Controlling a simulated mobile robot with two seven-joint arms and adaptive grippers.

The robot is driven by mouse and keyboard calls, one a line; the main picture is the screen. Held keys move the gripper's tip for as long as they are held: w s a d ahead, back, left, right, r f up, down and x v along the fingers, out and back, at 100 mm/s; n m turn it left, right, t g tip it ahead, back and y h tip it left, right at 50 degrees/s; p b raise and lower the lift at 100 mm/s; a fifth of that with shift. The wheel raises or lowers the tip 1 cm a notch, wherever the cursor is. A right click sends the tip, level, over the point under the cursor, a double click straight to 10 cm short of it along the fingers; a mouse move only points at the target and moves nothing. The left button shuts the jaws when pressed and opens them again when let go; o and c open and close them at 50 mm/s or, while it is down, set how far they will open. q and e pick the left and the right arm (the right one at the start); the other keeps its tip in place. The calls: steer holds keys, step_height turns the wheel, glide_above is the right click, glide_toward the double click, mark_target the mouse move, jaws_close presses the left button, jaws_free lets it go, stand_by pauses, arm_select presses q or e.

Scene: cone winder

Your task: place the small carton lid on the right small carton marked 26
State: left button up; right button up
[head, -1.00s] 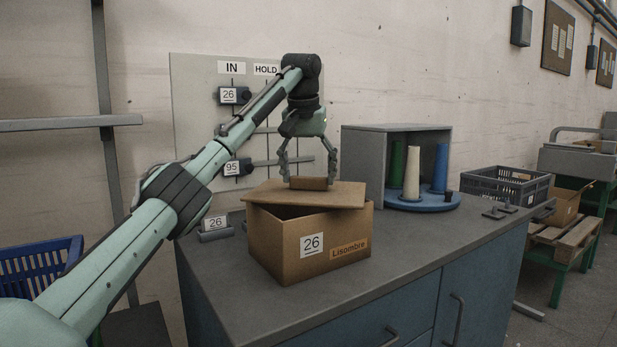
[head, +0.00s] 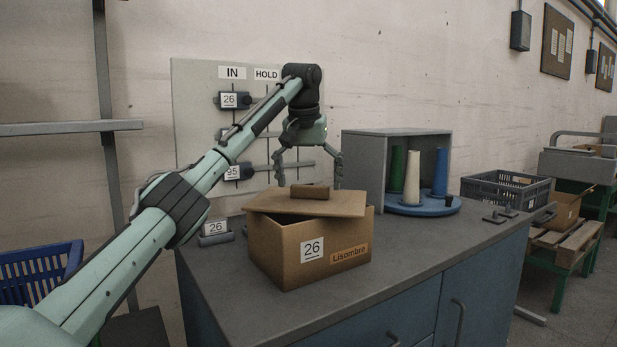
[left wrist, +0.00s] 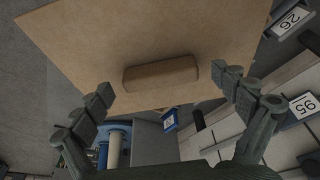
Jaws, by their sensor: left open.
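The small carton (head: 285,250) marked 26 and "Lisombre" stands on the grey worktop. The brown carton lid (head: 340,203) lies on top of it, tilted and askew, with a dark gap under its front left edge. The lid's block handle (head: 309,191) points up. My left gripper (head: 308,183) is open just above the handle, its fingers spread to either side and apart from it. In the left wrist view the lid (left wrist: 200,30) and its handle (left wrist: 160,75) lie beyond the two spread fingers. My right gripper is not in view.
Behind stands a board (head: 190,120) with IN and HOLD columns and number tags. A grey cabinet (head: 363,165) with coloured cones on a blue turntable (head: 425,207) stands right of the carton. A grey crate (head: 505,188) is farther right. The worktop (head: 400,245) front is clear.

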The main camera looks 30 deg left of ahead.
arm_select(q)
steer(key=v, duration=1.2)
steer(key=shift+r, duration=0.2)
stand_by(0.9)
